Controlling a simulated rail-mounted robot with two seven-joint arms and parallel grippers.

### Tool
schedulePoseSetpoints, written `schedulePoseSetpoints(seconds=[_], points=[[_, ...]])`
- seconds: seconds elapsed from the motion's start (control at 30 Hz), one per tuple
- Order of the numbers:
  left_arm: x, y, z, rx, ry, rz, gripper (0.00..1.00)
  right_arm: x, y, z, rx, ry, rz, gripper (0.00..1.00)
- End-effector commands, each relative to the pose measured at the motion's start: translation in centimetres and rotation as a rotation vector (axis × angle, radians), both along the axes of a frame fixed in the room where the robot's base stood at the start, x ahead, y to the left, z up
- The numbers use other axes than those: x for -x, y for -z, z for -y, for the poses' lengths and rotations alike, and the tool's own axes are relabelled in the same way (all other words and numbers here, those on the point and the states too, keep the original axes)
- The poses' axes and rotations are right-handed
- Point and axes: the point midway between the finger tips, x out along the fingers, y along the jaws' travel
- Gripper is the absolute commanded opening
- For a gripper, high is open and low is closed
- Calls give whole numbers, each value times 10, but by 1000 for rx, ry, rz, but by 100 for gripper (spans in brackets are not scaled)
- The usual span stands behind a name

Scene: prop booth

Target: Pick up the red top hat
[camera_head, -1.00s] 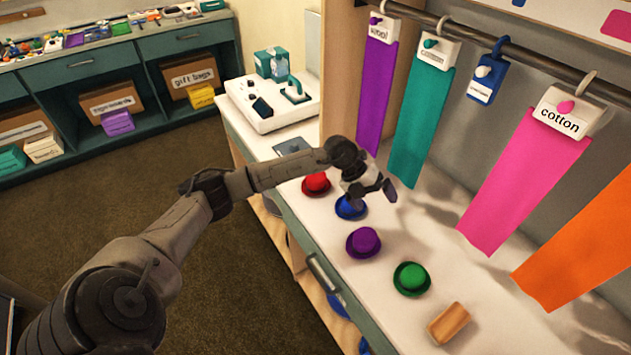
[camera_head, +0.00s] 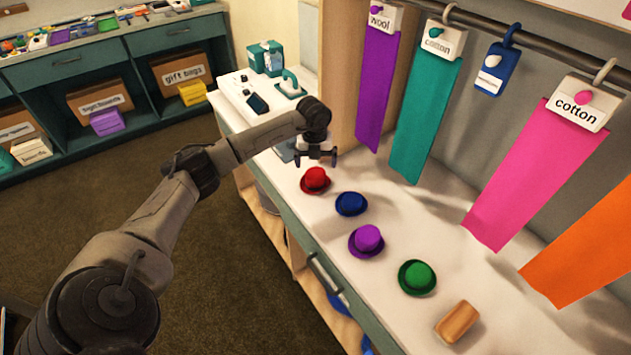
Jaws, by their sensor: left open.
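The red top hat (camera_head: 315,181) stands on the white counter, at the far end of a row of hats. My left gripper (camera_head: 316,163) is open and empty, just above and slightly behind the red hat in the picture. Its two fingers point down, apart from each other. I cannot tell how high they are above the hat. The right gripper does not show.
A blue hat (camera_head: 351,204), a purple hat (camera_head: 367,241), a green hat (camera_head: 417,278) and a wooden block (camera_head: 457,322) follow along the counter (camera_head: 400,226). Cloth strips such as the teal one (camera_head: 425,120) hang from a rail behind them.

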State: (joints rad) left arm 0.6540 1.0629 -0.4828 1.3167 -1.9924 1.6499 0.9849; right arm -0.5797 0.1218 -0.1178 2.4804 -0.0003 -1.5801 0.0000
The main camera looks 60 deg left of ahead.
Motion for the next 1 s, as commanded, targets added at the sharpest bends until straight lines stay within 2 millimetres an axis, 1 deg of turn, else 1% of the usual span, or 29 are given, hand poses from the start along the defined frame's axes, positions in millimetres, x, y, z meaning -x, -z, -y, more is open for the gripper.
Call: schedulePoseSetpoints(seconds=[0.03, 0.1, 0.33, 0.43, 0.7, 0.77, 0.83, 1.0], points=[[0, 7, 0, 1, 0, -1, 100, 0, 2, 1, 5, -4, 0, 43], [0, 11, 0, 0, 0, 1, 100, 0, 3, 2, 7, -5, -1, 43], [-1, 18, 0, 0, 0, 1, 100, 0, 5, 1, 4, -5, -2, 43], [0, 25, -1, 0, 0, 0, 100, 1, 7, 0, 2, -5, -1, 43], [0, 60, -2, 1, 0, -1, 100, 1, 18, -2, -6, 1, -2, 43], [0, 65, -2, 1, 1, -1, 100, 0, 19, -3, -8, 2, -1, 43], [0, 68, -2, 0, 2, 1, 100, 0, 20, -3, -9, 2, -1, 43], [0, 68, -2, 0, 1, 1, 100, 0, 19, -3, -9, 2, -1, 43]])
